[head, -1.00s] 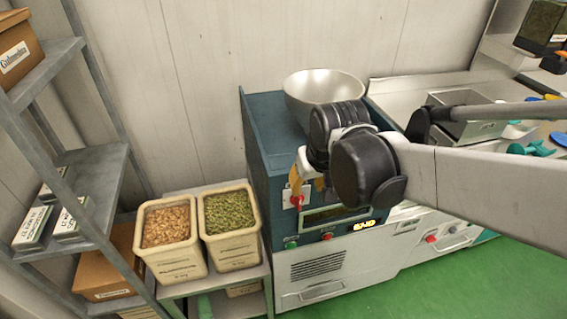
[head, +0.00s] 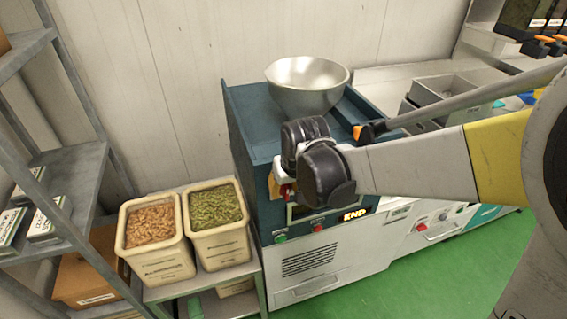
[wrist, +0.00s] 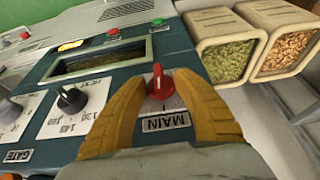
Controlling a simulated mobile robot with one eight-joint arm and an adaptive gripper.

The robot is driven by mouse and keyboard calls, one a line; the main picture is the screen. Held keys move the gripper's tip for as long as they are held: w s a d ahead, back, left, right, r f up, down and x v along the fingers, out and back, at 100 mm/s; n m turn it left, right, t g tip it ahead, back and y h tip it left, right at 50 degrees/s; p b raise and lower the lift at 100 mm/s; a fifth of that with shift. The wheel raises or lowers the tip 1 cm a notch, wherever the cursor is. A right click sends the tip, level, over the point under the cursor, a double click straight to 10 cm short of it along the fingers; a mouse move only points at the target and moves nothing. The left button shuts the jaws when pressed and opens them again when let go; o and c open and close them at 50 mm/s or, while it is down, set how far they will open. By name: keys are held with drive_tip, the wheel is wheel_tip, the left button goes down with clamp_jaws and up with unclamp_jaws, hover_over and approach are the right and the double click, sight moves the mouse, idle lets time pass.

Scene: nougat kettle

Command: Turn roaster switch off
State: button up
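The roaster (head: 245,150) is a dark blue-green machine with a pale lower cabinet. Its red MAIN switch knob (wrist: 160,86) shows in the wrist view, with a white mark running nearly upright in the picture. My gripper (wrist: 157,76) has two yellow fingers, one on each side of the knob. They look spread, with the knob between them; whether they touch its sides is hard to tell. In the head view my gripper (head: 278,188) is at the roaster's front panel, and my dark wrist hides most of the panel there.
A green button (head: 280,238), a red button (head: 317,228) and a lit END display (head: 355,214) are on the roaster front. A metal bowl (head: 308,88) sits on top. Bins of almonds (head: 160,262) and pistachios (head: 223,246) stand left. A black dial (wrist: 72,99) is beside the knob.

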clamp_jaws()
